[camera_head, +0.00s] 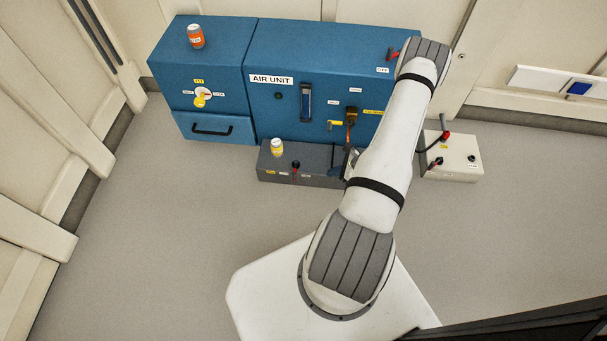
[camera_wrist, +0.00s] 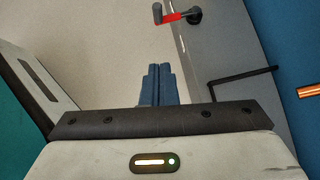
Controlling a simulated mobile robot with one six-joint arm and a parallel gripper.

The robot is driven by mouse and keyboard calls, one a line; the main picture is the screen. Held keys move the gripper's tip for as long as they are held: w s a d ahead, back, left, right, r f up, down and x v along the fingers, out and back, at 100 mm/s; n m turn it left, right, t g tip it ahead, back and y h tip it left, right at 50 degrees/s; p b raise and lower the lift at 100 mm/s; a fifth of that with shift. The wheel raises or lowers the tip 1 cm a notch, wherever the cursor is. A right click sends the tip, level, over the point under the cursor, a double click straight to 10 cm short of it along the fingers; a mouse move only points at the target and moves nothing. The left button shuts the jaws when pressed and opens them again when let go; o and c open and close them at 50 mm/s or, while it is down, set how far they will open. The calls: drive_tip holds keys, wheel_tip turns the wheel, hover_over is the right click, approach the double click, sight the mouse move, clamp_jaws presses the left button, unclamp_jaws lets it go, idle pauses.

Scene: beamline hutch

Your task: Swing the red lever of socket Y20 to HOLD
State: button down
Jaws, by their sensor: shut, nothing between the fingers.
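A red lever (camera_head: 295,169) with a dark pivot sits on the front of the low dark grey box (camera_head: 270,166). In the wrist view a red lever (camera_wrist: 172,17) with a dark tip juts from a round black knob on a grey face. The Y20 and HOLD markings are too small to read, so I cannot confirm which socket this is. My gripper shows in the wrist view (camera_wrist: 155,70), its blue-grey fingertips together and empty. They are over the floor, apart from the red lever. In the head view my arm hides most of the gripper near the grey box's right end.
The blue AIR UNIT cabinet (camera_head: 280,118) stands behind the grey box, with another red lever (camera_head: 392,55) at its upper right. A yellow-and-white can (camera_head: 277,147) stands on the grey box. A cream box (camera_head: 452,158) with a cable is at right. Floor at left is clear.

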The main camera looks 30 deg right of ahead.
sight(294, 173)
drive_tip(key=w+a+r+b+x, duration=0.1)
drive_tip(key=b+x, duration=0.3)
drive_tip(key=x, duration=0.8)
drive_tip(key=shift+w+a+r+b, duration=0.3)
drive_tip(key=shift+w+a, duration=0.1)
drive_tip(key=shift+a, duration=0.15)
drive_tip(key=shift+s+d, duration=0.1)
